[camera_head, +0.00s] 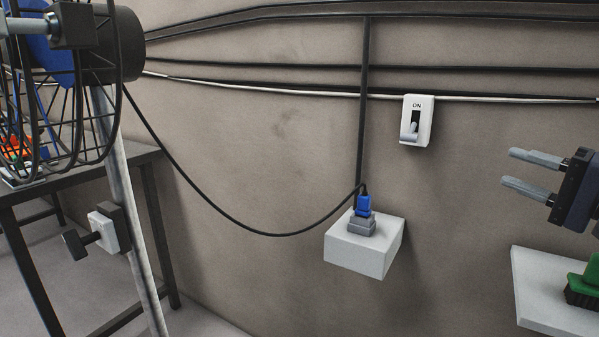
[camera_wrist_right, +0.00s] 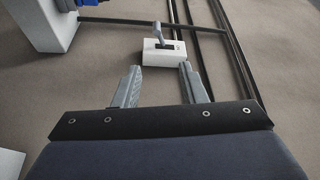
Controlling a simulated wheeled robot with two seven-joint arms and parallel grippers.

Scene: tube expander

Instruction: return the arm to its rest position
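My right gripper (camera_head: 508,167) is at the right edge of the head view, in front of the wall. Its two grey fingers point left and stand apart with nothing between them. In the right wrist view the open fingers (camera_wrist_right: 160,72) point towards the white switch box (camera_wrist_right: 164,52), with a visible gap. In the head view the switch box (camera_head: 417,120) is on the wall, left of the gripper. It is marked ON, and its grey lever (camera_head: 409,131) shows low on its face. I do not see my left gripper.
A blue plug (camera_head: 364,204) sits in a grey socket on a white wall block (camera_head: 362,251), with a black cable running to a caged fan (camera_head: 55,95). A dark table (camera_head: 95,172) stands at left. A green-handled brush (camera_head: 584,284) lies on a white shelf (camera_head: 540,290) below the gripper.

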